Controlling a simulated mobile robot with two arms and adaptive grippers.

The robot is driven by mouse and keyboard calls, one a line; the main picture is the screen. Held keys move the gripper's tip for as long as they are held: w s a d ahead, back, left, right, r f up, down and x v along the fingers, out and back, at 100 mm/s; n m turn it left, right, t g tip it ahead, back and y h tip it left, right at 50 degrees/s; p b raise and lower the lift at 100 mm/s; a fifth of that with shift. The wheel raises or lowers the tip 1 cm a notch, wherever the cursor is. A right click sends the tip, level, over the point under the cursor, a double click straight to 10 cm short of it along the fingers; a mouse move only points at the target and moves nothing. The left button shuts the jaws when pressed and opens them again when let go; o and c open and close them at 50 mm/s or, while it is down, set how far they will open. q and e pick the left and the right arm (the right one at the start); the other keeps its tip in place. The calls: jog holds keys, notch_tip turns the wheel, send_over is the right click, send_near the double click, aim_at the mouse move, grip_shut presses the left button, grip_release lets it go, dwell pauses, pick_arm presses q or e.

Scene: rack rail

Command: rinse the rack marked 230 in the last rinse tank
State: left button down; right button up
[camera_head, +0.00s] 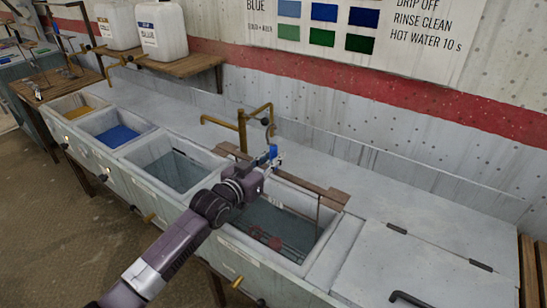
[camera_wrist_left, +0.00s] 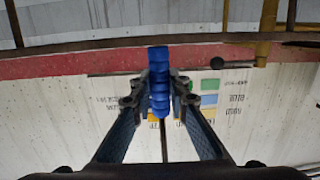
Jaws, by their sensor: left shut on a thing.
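My left gripper (camera_head: 272,160) is above the back part of the last open water tank (camera_head: 335,236), beside the brass tap. It is shut on a blue ribbed handle (camera_wrist_left: 160,85), which also shows as a small blue piece in the head view (camera_head: 272,151). A thin rod runs down from the handle in the wrist view. Thin rods and a reddish shape (camera_head: 275,243) show low in the tank; I cannot tell whether they belong to the held thing. No 230 mark is readable. My arm hides part of the tank. My right gripper is not in view.
A brass tap (camera_head: 243,125) stands behind the tanks. A wooden bar (camera_head: 325,192) lies along the last tank's back edge. Further left are a clear tank (camera_head: 178,172), a blue tank (camera_head: 118,136) and a yellow tank (camera_head: 76,109). A closed lid (camera_head: 425,270) is at right.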

pick_arm(q)
jog(key=r+p, duration=0.5)
jog(key=r, duration=0.1)
jog(key=s+r+p, duration=0.1)
jog(key=r+p, duration=0.5)
jog(key=a+r+p, duration=0.1)
jog(key=r+p, duration=0.4)
jog(key=r, duration=0.1)
jog(key=shift+s+r, duration=0.2)
jog(key=shift+s, duration=0.05)
dwell(0.4)
